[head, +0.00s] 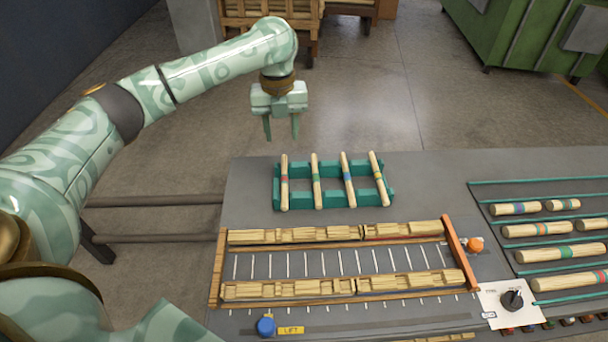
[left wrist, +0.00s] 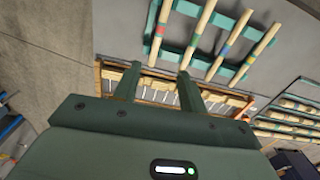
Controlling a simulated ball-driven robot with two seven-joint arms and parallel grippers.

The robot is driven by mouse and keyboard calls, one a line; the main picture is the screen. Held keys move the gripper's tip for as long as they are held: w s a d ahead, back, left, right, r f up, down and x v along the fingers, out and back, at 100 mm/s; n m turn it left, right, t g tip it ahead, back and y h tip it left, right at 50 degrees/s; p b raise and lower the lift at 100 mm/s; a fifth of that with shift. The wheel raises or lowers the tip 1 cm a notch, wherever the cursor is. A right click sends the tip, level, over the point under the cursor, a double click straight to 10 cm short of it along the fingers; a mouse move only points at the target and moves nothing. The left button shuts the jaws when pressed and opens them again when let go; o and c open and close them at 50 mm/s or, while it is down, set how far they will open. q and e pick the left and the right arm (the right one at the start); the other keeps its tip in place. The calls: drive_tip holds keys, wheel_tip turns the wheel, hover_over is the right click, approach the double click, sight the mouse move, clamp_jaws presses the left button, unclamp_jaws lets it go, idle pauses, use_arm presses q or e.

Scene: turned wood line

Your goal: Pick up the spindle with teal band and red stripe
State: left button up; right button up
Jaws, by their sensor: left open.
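Several pale wooden spindles lie side by side across a teal rack (head: 277,193). The leftmost spindle (head: 284,190) has a red mark near its middle; in the left wrist view this spindle (left wrist: 158,32) shows red with teal beside it. Its neighbours carry a teal band (head: 316,182), a blue band (head: 348,180) and a green band (head: 378,180). My left gripper (head: 281,130) is open and empty, fingers pointing down, above and behind the rack's left end in the head view. It also shows in the left wrist view (left wrist: 158,72). My right gripper is out of view.
A wooden frame (head: 217,265) with slotted rails stands in front of the rack. At right, banded spindles (head: 563,252) lie between teal rails. A dial (head: 512,299), an orange knob (head: 475,244) and a blue knob (head: 266,326) sit on the grey table (head: 430,185).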

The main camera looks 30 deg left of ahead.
use_arm(q)
wheel_tip(320, 180, down, 2)
drive_tip(key=b, duration=0.5)
hover_over(284, 181)
drive_tip(key=shift+m, duration=0.3)
drive_tip(key=f, duration=0.8)
drive_tip(key=shift+s+f, duration=0.3)
drive_tip(key=shift+f, duration=0.1)
drive_tip(key=shift+d+f, duration=0.1)
drive_tip(key=shift+f, duration=0.3)
drive_tip(key=f+b, duration=0.2)
drive_tip(key=f, duration=0.1)
drive_tip(key=f+b, duration=0.1)
drive_tip(key=f, duration=0.1)
drive_tip(key=shift+w, duration=0.4)
drive_tip(key=shift+r, duration=0.15)
drive_tip(key=shift+s, duration=0.1)
drive_tip(key=shift+c, duration=1)
clamp_jaws()
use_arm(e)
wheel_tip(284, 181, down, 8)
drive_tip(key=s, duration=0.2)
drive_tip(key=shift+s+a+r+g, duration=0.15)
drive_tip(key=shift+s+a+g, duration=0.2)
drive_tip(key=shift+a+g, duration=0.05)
